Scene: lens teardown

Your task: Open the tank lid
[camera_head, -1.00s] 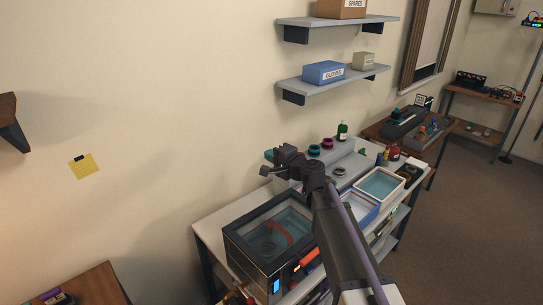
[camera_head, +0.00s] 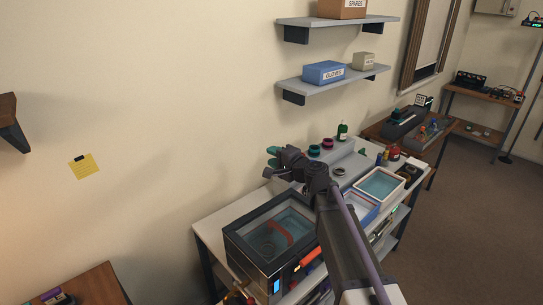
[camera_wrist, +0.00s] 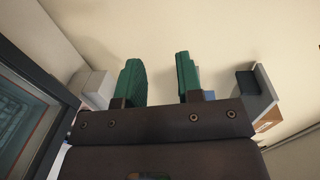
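The tank (camera_head: 262,268) is a dark box on the bench, with a dark-framed clear lid (camera_head: 240,229) lying flat over its top. Water and a red curved piece show through the lid. An orange bar (camera_head: 310,256) sits at the tank's front right edge. My gripper (camera_head: 272,157) is above and behind the tank, apart from it, near the wall. In the wrist view its two green fingers (camera_wrist: 160,78) stand apart with nothing between them. A dark-framed glass panel (camera_wrist: 45,120), probably the lid, shows at the left of that view.
A white tray of liquid (camera_head: 381,184) and a blue-edged tray (camera_head: 361,212) stand right of the tank. Jars (camera_head: 327,144) and a green bottle (camera_head: 342,131) stand on a grey riser behind. Shelves (camera_head: 331,80) hang on the wall above.

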